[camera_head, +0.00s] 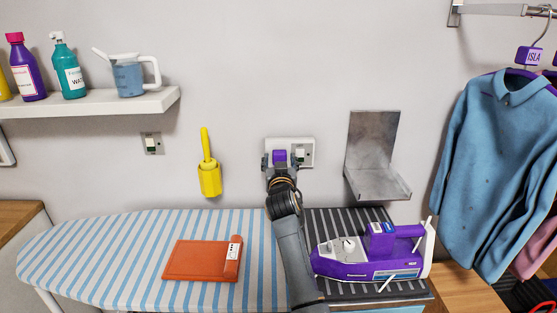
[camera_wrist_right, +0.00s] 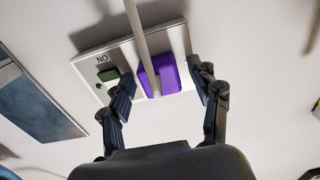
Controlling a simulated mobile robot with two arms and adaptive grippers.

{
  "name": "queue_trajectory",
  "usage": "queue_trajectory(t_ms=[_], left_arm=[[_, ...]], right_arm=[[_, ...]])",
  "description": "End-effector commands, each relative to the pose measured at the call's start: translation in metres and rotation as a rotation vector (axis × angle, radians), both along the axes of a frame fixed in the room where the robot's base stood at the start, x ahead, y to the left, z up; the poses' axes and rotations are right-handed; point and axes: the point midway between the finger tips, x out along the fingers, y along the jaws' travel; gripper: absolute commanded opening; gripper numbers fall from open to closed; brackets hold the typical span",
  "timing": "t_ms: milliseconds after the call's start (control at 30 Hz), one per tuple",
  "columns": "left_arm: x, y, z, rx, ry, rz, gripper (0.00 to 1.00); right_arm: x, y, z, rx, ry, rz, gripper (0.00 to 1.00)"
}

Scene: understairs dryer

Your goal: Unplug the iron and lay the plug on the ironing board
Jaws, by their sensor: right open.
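The purple plug (camera_head: 279,156) sits in the white wall socket plate (camera_head: 308,151). In the right wrist view the plug (camera_wrist_right: 168,78) has a pale cord (camera_wrist_right: 143,35) running across it. My right gripper (camera_head: 280,163) is open at the socket. Its fingers stand on either side of the plug, with gaps visible in the right wrist view (camera_wrist_right: 163,88). The purple and white iron (camera_head: 350,268) rests on the dark striped stand at the right end of the blue-and-white striped ironing board (camera_head: 110,250). My left gripper is not in view.
A metal wall holder (camera_head: 372,140) is right of the socket. A yellow holder (camera_head: 210,180) hangs to its left. An orange folded item (camera_head: 200,260) lies on the board; striped cloth around it is clear. A shelf (camera_head: 100,103) holds bottles and a jug.

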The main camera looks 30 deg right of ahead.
Motion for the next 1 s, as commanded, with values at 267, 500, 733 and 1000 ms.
queue_trajectory(t_ms=[267,500,733,1000], left_arm=[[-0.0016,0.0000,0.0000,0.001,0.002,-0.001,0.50],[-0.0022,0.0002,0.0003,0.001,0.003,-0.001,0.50],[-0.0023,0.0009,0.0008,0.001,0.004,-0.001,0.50],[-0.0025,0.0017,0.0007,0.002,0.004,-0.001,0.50]], right_arm=[[-0.0002,0.0001,0.0001,0.000,0.000,0.000,0.62],[-0.0003,-0.0002,0.0001,0.000,0.000,-0.001,0.62],[-0.0002,0.0002,0.0004,0.001,-0.001,0.000,0.62],[-0.0002,0.0001,0.0002,-0.001,-0.001,0.000,0.42]])
